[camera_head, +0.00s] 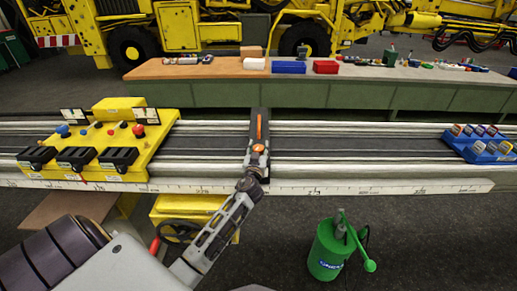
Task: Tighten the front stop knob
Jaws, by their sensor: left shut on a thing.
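The front stop (254,122) is a dark block lying across the rails near the middle of the head view, with an orange strip along its top. The front stop knob (258,149), small with orange on it, sits at the near end of this block. My left gripper (256,168) reaches up from the lower left and is shut on the knob, its fingers hiding part of it. The long rail bed (350,150) runs across the view with a white ruler (380,188) along its near edge. My right gripper is not in view.
A yellow control panel (155,155) with black boxes and colored knobs stands on the rails at left. A blue rack (482,152) of knobs sits at right. A green canister (325,250) stands on the floor. Behind are a workbench (225,70) and yellow machinery (180,25).

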